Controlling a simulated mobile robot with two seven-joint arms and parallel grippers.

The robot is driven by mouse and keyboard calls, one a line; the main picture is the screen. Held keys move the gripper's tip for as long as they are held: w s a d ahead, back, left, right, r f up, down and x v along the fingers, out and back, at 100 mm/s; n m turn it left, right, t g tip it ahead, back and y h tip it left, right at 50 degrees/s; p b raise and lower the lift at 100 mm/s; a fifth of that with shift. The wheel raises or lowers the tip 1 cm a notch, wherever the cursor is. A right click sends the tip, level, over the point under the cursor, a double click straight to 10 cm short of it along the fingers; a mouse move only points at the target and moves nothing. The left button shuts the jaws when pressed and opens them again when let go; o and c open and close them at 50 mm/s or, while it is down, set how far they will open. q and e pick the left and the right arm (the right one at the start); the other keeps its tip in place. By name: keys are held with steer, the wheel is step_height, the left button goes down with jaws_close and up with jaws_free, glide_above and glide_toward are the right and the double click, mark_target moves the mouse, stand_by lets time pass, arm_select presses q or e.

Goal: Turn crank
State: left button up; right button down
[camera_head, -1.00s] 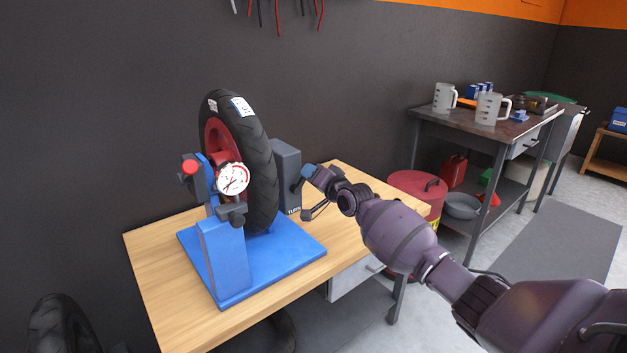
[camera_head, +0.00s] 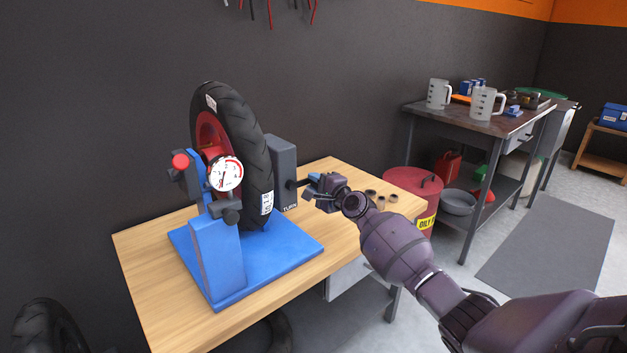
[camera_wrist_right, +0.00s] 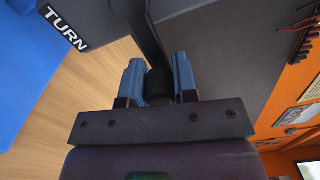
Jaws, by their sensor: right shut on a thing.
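The crank (camera_head: 302,182) comes out of the right side of a dark grey box (camera_head: 283,172) marked TURN, beside a tyre on a blue stand. My right gripper (camera_head: 316,184) is at the crank's outer end. In the right wrist view, its two blue fingers (camera_wrist_right: 159,82) are shut on the black crank handle (camera_wrist_right: 158,84), and the crank arm (camera_wrist_right: 146,38) runs up from it toward the grey box. The tyre (camera_head: 245,150) stands upright on a red rim, with a white dial gauge (camera_head: 225,174) in front. My left gripper is not in view.
The blue stand (camera_head: 218,265) sits on a wooden workbench (camera_head: 145,260). A red drum (camera_head: 412,181) and a metal table (camera_head: 440,112) with jugs stand farther right.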

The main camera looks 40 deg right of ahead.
steer(key=shift+a+f+m+p, duration=0.15)
steer(key=shift+f+m, duration=0.35)
steer(key=shift+m, duration=0.5)
steer(key=shift+a+f+m+p, duration=0.15)
steer(key=shift+f+m, duration=0.4)
steer(key=shift+m, duration=0.45)
steer(key=shift+a+f+m, duration=0.15)
steer(key=shift+f+m, duration=0.35)
steer(key=shift+m, duration=0.5)
steer(key=c, duration=0.9)
jaws_free()
steer(key=shift+s, duration=0.1)
